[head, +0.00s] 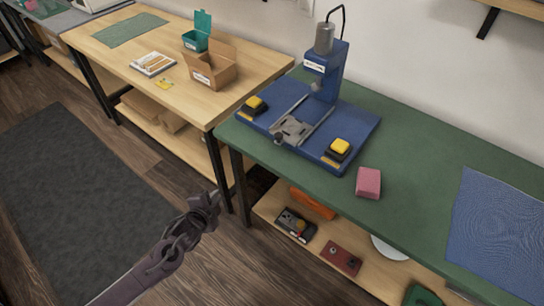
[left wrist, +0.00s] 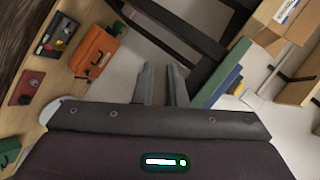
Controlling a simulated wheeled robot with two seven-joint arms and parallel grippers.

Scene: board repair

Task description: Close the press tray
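The blue press (head: 327,75) stands on the green-topped bench against the wall. Its grey metal tray (head: 292,130) sits on rails at the front of the blue base (head: 365,128), pulled out from under the press head. Yellow-topped buttons flank it, one on the left (head: 254,103) and one on the right (head: 340,147). My left gripper (head: 207,198) is low in front of the bench, well apart from the tray. In the left wrist view its fingers (left wrist: 164,85) are close together with nothing visible between them. My right gripper is not in view.
A pink block (head: 368,183) and a blue mat (head: 497,232) lie on the green bench (head: 415,150). The lower shelf holds an orange case (head: 312,203) and a red box (head: 341,258). A wooden table (head: 190,85) with a cardboard box (head: 215,68) stands at left.

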